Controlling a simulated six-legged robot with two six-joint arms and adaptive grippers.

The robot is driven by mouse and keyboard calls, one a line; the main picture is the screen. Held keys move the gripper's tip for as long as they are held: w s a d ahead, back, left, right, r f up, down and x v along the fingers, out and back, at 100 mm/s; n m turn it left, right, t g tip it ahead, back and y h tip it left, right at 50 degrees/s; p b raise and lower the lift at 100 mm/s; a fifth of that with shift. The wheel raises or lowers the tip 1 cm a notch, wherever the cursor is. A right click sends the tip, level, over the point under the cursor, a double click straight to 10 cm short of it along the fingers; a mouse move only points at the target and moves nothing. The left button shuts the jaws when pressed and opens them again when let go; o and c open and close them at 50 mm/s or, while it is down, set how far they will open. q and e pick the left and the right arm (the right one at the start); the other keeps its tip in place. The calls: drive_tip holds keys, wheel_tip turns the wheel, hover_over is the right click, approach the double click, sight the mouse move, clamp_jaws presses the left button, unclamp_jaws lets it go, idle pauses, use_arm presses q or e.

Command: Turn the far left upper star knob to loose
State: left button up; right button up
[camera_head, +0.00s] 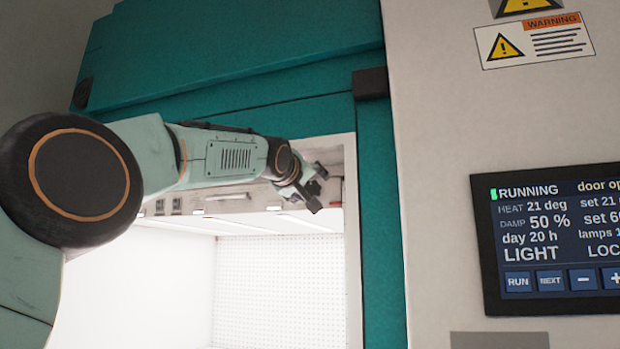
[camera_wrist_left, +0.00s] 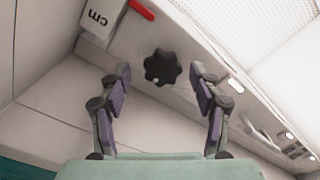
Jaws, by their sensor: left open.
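A black star knob (camera_wrist_left: 162,67) with a small pale dot near its lower edge sits on a pale panel in the left wrist view. My left gripper (camera_wrist_left: 160,88) is open, with one finger on each side of the knob in the picture; I see no finger touching it. In the head view my left gripper (camera_head: 314,188) is at the upper part of the open chamber, near its right edge. I cannot pick out the knob there. My right gripper is in neither view.
The lit chamber interior (camera_head: 270,285) is open below my arm. A teal frame (camera_head: 377,220) and a control screen (camera_head: 550,240) reading "door op" stand to the right.

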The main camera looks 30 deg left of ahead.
use_arm(q)
drive_tip(key=shift+w+a+f, duration=0.15)
drive_tip(key=shift+w+a, duration=0.35)
drive_tip(key=shift+w, duration=0.1)
drive_tip(key=shift+s+d, duration=0.2)
drive_tip(key=shift+d, duration=0.05)
drive_tip(key=shift+s+d+r, duration=0.1)
drive_tip(key=shift+d+r, duration=0.1)
drive_tip(key=shift+d, duration=0.05)
drive_tip(key=shift+c, duration=1.2)
drive_tip(key=shift+w+a+f, duration=0.15)
drive_tip(key=shift+w+a, duration=0.05)
drive_tip(key=shift+a, duration=0.1)
drive_tip(key=c, duration=0.9)
